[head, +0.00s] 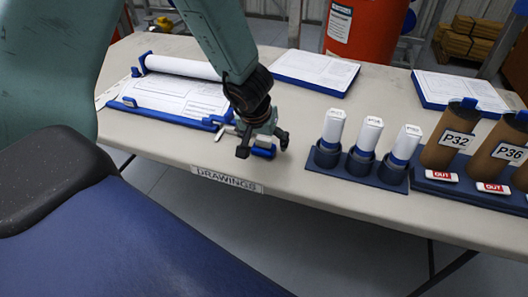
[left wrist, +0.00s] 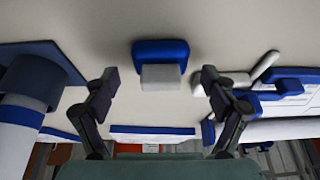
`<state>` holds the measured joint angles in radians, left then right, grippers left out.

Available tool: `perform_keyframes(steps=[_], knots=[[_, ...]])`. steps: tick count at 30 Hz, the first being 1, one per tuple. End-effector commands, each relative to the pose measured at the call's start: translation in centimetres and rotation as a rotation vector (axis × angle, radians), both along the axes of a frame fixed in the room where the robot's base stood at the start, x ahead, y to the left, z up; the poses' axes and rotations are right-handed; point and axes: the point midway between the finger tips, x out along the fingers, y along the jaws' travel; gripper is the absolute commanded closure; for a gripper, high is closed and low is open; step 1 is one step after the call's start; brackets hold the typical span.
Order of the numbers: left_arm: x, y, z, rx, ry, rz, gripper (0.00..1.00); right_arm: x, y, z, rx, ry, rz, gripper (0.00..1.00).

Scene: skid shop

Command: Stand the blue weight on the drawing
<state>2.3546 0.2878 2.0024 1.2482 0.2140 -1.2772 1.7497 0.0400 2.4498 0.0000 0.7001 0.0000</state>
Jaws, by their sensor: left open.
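The blue weight (head: 264,152) is on the table between the drawing board and the tube stand, partly hidden by my left gripper in the head view. In the left wrist view the weight (left wrist: 160,48) shows as a blue block with a pale grey part. My left gripper (head: 262,143) is open above it; in the left wrist view the fingers (left wrist: 160,80) are spread on either side, with no contact visible. The drawing (head: 178,96) lies on a blue-edged board to the left, with a rolled white part along its far edge. My right gripper is not in view.
A blue stand (head: 351,172) with several white rolls is to the right, with brown tubes (head: 452,143) beyond. Paper pads (head: 315,71) lie at the back. A pale grey object (left wrist: 265,66) lies by the drawing board. The table's front edge bears a DRAWINGS label (head: 227,179).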

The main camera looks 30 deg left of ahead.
Motion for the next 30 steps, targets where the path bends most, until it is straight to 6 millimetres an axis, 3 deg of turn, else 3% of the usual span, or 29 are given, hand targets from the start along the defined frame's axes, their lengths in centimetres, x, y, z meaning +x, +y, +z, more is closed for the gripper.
perform_keyframes(steps=[9, 30], knots=[[0.22, 0.06, -0.18, 0.001, -0.001, -0.001, 0.17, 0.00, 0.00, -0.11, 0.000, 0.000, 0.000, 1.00], [0.22, 0.06, -0.14, 0.002, -0.002, -0.001, 0.76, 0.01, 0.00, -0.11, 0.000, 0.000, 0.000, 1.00]])
